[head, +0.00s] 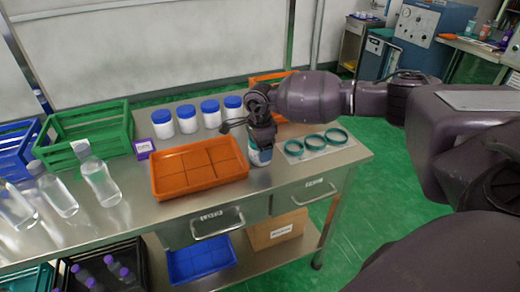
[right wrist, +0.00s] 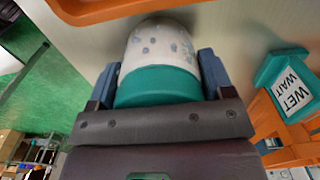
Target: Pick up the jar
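The jar (head: 260,156) is white with bluish specks and stands at the table's front edge in the head view, its top hidden by my right gripper (head: 262,136). In the right wrist view, the jar (right wrist: 160,45) has a teal lid, and my right gripper (right wrist: 157,85) has one finger on each side of the lid. Both fingers look to be against the lid's sides. I see no clear gap between the jar and the table. My left gripper is not in view.
An orange divided tray (head: 200,167) lies close left of the jar. A pale board with teal rings (head: 314,142) lies close right. Several blue-lidded white jars (head: 187,119) stand behind. A green crate (head: 90,130) and clear bottles (head: 99,179) are at left.

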